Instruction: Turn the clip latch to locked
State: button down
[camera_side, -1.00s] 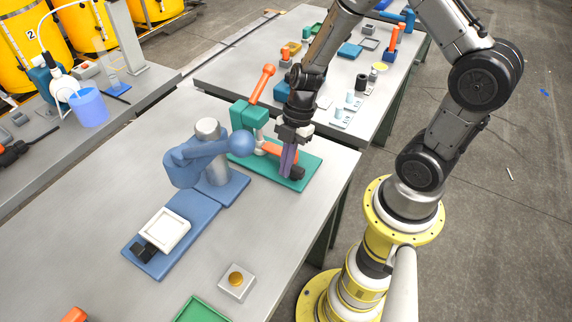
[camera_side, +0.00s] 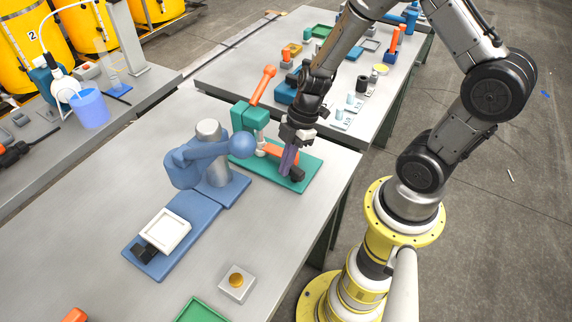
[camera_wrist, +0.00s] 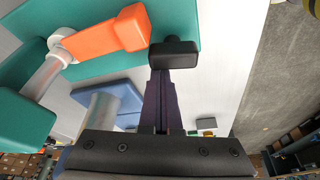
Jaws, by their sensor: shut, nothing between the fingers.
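A teal fixture (camera_side: 245,144) stands on a teal base plate (camera_side: 310,168), with a raised orange handle (camera_side: 262,84). A short orange arm (camera_side: 282,151) lies low over the plate; I take it as the clip latch. In the wrist view this orange arm (camera_wrist: 100,36) runs from a pale pivot to a blocky end. A black block (camera_side: 297,174) sits near that end; it also shows in the wrist view (camera_wrist: 175,53). My gripper (camera_side: 286,172) is shut and empty, fingers pointing down beside the orange arm and black block. In the wrist view the fingertips (camera_wrist: 161,72) reach the black block; contact is unclear.
A blue fixture (camera_side: 187,168) with a ball-ended arm stands close on the left, with a white pad (camera_side: 164,232) in front. A grey box with an amber button (camera_side: 236,281) is near the front edge. The table between is clear.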

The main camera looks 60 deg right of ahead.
jog(key=shift+w+d+m+t+h, duration=0.1)
jog(key=shift+d+m+t+h, duration=0.15)
jog(key=shift+m, duration=0.8)
jog(key=shift+d+m+t+h, duration=0.15)
jog(key=shift+m+t, duration=0.15)
jog(key=shift+m, duration=0.7)
jog(key=shift+w+d+m+t+h, duration=0.15)
jog(key=shift+m+t+h, duration=0.1)
jog(key=shift+m, duration=0.8)
jog(key=shift+s+d+m+h, duration=0.1)
jog(key=shift+d+m+h, duration=0.1)
jog(key=shift+m, duration=0.5)
jog(key=shift+d+m+h, duration=0.1)
jog(key=shift+m+h, duration=0.05)
jog(key=shift+m, duration=0.55)
jog(key=shift+t, duration=0.3)
jog(key=shift+d, duration=0.2)
